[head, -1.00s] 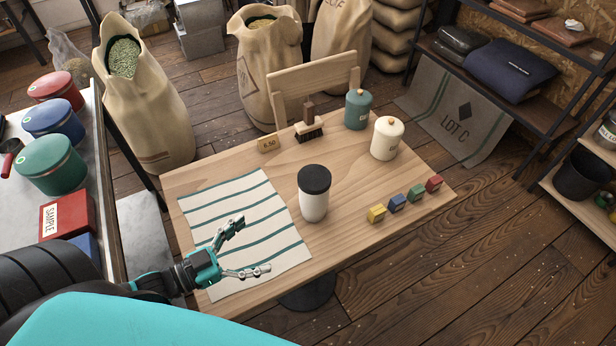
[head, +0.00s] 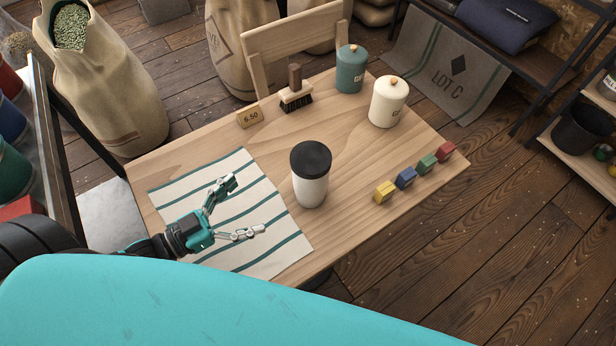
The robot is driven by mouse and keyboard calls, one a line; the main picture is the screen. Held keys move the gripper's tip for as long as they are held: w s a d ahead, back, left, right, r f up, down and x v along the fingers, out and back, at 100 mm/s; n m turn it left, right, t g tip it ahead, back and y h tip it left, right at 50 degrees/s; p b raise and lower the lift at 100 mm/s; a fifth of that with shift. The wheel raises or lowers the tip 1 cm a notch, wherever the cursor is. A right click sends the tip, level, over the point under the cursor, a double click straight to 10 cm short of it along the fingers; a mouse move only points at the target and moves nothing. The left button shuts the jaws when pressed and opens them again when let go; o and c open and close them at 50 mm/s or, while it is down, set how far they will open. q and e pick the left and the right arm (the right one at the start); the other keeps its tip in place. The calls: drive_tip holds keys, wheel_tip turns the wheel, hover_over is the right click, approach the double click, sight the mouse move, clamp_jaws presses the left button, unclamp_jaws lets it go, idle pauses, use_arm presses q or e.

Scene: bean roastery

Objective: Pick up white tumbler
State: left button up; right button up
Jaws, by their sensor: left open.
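The white tumbler (head: 311,190) with a black lid stands upright on the wooden table (head: 345,225), just right of the striped cloth. My left gripper (head: 247,206) is open and empty. It is over the striped cloth (head: 238,173), to the left of the tumbler, with its fingers pointing right toward it. A gap shows between the fingertips and the tumbler. My right gripper is not in view.
Yellow (head: 385,191), blue (head: 405,177), green (head: 427,163) and red (head: 446,151) blocks line the right edge. A cream canister (head: 388,103), a teal canister (head: 351,70), a brush (head: 295,95) and a price block (head: 250,117) stand behind. A chair (head: 292,42) is at the far edge.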

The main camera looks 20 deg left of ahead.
sight(296, 178)
use_arm(q)
drive_tip(key=p+x, duration=0.1)
drive_tip(key=x, duration=1)
drive_tip(key=shift+d+r, duration=0.15)
drive_tip(key=shift+d, duration=0.2)
drive_tip(key=p+x, duration=0.1)
drive_tip(key=x, duration=0.4)
drive_tip(key=shift+a+r, duration=0.1)
drive_tip(key=shift+a, duration=0.05)
drive_tip(key=shift+w, duration=0.2)
drive_tip(key=shift+c, duration=0.4)
drive_tip(key=c, duration=1.6)
